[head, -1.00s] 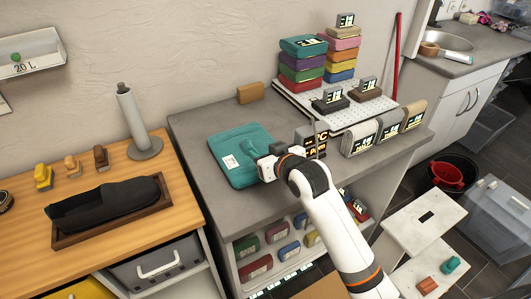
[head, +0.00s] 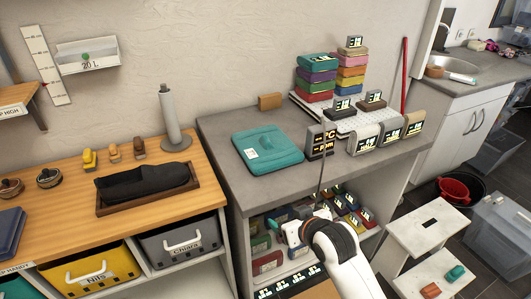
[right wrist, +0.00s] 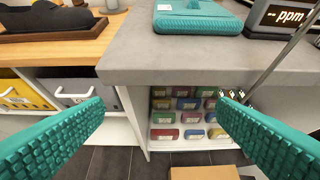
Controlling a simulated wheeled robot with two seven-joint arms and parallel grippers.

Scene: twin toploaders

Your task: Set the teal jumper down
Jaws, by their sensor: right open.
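The teal jumper (head: 267,149) lies folded and flat on the grey counter (head: 222,127), with a small white label on its front left part. Its near edge also shows at the top of the right wrist view (right wrist: 197,18). My right gripper (head: 284,221) is in front of the counter's front edge, apart from the jumper. In the right wrist view its two teal ribbed fingers (right wrist: 161,108) are spread wide with nothing between them. My left gripper is not in view.
A dark "PC ppm" display (head: 320,143) stands just right of the jumper, with a thin rod near it. Folded stacks (head: 317,78) stand on a white pegboard behind. Shelves with several coloured bundles (right wrist: 190,117) are under the counter. A wooden bench (head: 80,163) is at left.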

